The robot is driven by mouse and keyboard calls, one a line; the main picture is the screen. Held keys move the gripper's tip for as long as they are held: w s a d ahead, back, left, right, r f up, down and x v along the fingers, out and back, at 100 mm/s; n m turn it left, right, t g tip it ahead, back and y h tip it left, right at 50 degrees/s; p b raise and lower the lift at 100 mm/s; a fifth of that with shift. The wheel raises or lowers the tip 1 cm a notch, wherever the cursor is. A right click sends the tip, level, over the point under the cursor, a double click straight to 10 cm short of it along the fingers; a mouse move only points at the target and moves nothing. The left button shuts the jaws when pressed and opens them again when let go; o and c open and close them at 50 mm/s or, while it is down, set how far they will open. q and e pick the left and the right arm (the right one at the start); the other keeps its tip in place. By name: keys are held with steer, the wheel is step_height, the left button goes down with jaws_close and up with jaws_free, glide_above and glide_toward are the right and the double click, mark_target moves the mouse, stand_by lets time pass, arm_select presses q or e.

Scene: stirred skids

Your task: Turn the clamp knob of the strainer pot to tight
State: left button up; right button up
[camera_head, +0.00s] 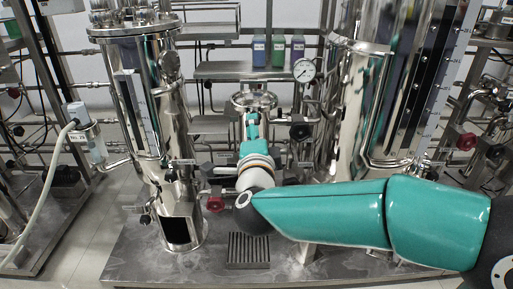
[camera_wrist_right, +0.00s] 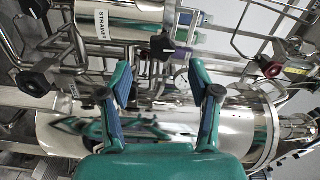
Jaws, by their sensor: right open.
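The strainer pot (camera_wrist_right: 118,22) is a shiny steel cylinder at the upper left of the right wrist view, with a white label reading "STRAIN…". A black knob (camera_wrist_right: 162,46) stands by its end; I cannot tell for certain that it is the clamp knob. In the head view, the small steel vessel (camera_head: 254,99) behind my right gripper appears to be the pot, partly hidden, with a black knob (camera_head: 300,131) at its right. My right gripper (camera_wrist_right: 160,80) is open and empty, its fingers apart, short of the knob. It also shows in the head view (camera_head: 250,128). My left gripper is out of view.
A tall steel vessel (camera_head: 158,100) stands left, and a larger one (camera_head: 385,80) right. Red knobs sit low (camera_head: 215,203) and at the right (camera_head: 466,141). Pipes and a pressure gauge (camera_head: 304,69) crowd the pot. Coloured bottles (camera_head: 278,52) stand on a shelf behind.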

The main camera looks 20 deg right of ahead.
steer(key=v, duration=0.6)
steer(key=shift+d, duration=0.1)
